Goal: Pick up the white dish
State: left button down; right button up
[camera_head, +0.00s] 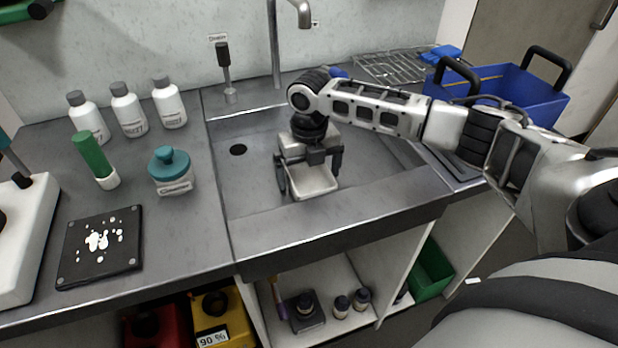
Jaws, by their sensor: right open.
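The white dish (314,188) is a shallow, rectangular tray inside the grey sink (245,185). My right gripper (309,178) reaches into the sink from the right and points down over the dish. Its two dark fingers are open, one at the left side of the dish and one at the right. The gripper hides the back part of the dish. I cannot tell whether the fingers touch it. My left gripper is not in view.
A faucet (275,45) stands behind the sink. White bottles (127,112), a teal-capped jar (170,172) and a black plate (100,262) with white bits are on the left counter. A wire rack (390,66) and a blue crate (515,90) are at the right.

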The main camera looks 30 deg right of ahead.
jog(key=c, duration=0.9)
jog(key=shift+c, duration=0.6)
jog(key=shift+r, duration=0.1)
